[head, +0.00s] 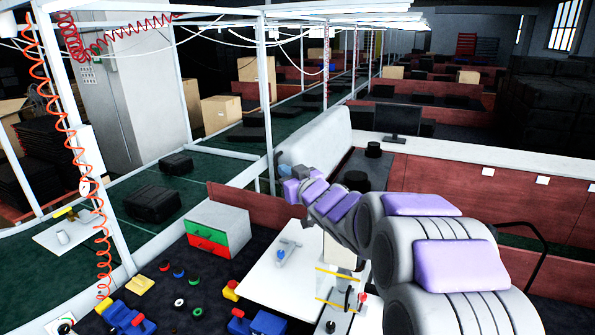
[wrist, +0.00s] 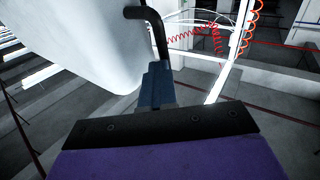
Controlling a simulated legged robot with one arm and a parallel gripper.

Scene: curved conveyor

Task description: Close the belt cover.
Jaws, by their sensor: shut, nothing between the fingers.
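The belt cover (head: 315,147) is a pale grey-white curved panel. It stands raised, right of the green conveyor belt in the head view, and fills the upper left of the wrist view (wrist: 85,45). Its black bent handle (wrist: 150,22) comes off the panel's edge in the wrist view. My gripper (head: 284,170) reaches to the near lower edge of the cover. Its narrow blue fingers (wrist: 157,72) are shut, with nothing held. They are at the lower end of the handle in the wrist view; I cannot tell whether they touch it.
The green conveyor belt (head: 190,178) carries black bundles (head: 153,203). A white frame post (head: 262,85) stands left of the cover. A red-panelled counter with a monitor (head: 398,120) stands right.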

